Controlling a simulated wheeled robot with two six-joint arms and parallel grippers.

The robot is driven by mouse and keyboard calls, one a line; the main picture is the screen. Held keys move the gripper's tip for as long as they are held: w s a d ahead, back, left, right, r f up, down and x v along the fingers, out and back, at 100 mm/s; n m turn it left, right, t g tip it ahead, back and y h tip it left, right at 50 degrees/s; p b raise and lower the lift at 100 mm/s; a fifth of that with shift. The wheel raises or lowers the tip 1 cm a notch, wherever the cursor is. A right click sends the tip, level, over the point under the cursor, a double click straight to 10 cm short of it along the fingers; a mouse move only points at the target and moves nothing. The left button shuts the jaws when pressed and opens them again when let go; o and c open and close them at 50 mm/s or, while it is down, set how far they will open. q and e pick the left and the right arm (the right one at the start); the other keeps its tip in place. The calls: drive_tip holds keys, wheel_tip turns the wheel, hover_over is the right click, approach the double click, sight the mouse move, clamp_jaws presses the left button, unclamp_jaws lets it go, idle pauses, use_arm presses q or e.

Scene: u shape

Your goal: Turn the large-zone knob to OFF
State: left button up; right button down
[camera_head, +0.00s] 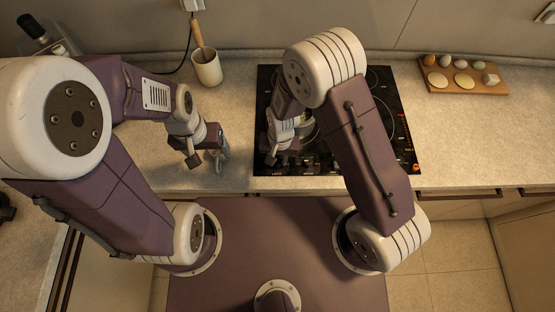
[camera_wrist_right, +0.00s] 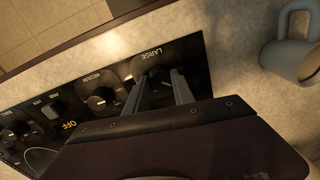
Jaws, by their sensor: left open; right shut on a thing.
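The black cooktop (camera_head: 393,130) is set in the counter, with a row of knobs along its front edge. In the right wrist view the LARGE label (camera_wrist_right: 147,53) marks the end of its control panel. My right gripper (camera_wrist_right: 163,91) is down at this label, its two fingers closed on the large-zone knob (camera_wrist_right: 158,88), which is mostly hidden. The knob's pointer direction cannot be made out. In the head view my right gripper (camera_head: 277,158) is over the cooktop's front left corner. My left gripper (camera_head: 206,160) is open and empty above the counter, left of the cooktop.
The MEDIUM knob (camera_wrist_right: 101,100) and another knob (camera_wrist_right: 18,131) sit beside the large one. A grey-blue mug (camera_wrist_right: 292,60) stands on the counter near the cooktop's corner. A utensil crock (camera_head: 207,68) stands behind. A wooden board (camera_head: 463,79) with eggs lies at the right.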

sight(278, 160)
drive_tip(key=n+b, duration=0.1)
drive_tip(key=n, duration=0.2)
drive_tip(key=shift+w+n+b, duration=0.1)
drive_tip(key=shift+n+b, duration=0.2)
drive_tip(key=shift+n, duration=0.1)
drive_tip(key=shift+a+n+b, duration=0.1)
drive_tip(key=shift+n+b, duration=0.5)
drive_tip(key=shift+n, duration=1.4)
drive_tip(key=shift+r, duration=0.1)
drive_tip(key=c, duration=1.4)
unclamp_jaws()
drive_tip(key=o, duration=0.3)
drive_tip(key=r, duration=0.9)
drive_tip(key=shift+d+b, duration=0.25)
drive_tip(key=shift+b, duration=0.1)
